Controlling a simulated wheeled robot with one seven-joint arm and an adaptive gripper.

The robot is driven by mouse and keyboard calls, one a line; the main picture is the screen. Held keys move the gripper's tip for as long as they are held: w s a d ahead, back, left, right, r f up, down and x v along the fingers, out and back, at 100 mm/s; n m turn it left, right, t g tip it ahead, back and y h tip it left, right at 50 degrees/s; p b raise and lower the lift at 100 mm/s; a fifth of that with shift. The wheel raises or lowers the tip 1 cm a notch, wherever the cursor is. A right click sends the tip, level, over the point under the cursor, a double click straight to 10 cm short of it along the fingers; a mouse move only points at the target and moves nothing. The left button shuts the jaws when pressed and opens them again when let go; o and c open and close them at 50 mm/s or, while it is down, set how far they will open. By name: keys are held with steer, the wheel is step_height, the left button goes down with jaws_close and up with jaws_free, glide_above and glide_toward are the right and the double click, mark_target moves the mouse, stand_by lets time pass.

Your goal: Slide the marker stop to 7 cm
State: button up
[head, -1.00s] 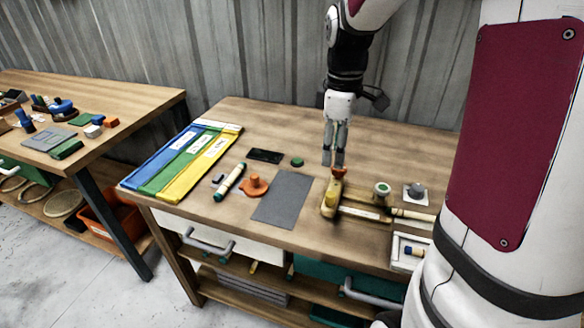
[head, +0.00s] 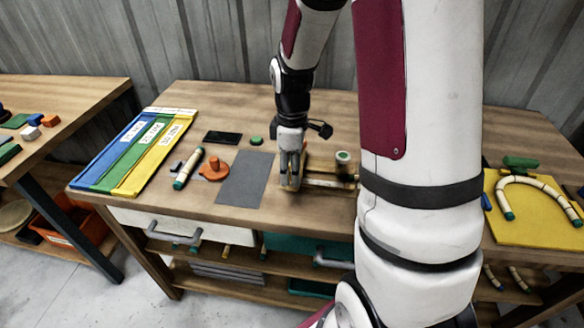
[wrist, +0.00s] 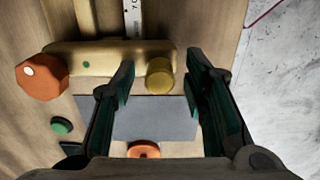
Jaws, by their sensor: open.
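The marker stop looks to be the pale wooden crossbar (wrist: 110,60), with an orange knob (wrist: 41,77) at its left end and a short yellow peg (wrist: 160,76) near its right end. A white scale strip (wrist: 134,18) runs up from its middle; its figures are too small to read surely. My gripper (wrist: 163,70) is open, with one finger on each side of the peg. I cannot tell whether either finger touches it. In the head view my gripper (head: 290,182) is low at the left end of the wooden fixture (head: 328,183) and hides the crossbar.
A grey mat (head: 246,180), an orange knobbed piece (head: 214,168), a green disc (head: 256,141) and a rattan stick (head: 188,168) lie left of my gripper. A green-topped white cylinder (head: 343,157) stands by the fixture. A yellow board (head: 530,232) with bent rattan lies far right.

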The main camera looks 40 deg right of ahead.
steer(key=shift+c, duration=0.3)
jaws_close()
steer(key=shift+s+d, duration=0.1)
steer(key=shift+s+d+p, duration=0.75)
steer(key=shift+s+d, duration=0.25)
steer(key=shift+s, duration=0.05)
steer(key=shift+o, duration=0.3)
jaws_free()
steer(key=shift+w, duration=0.1)
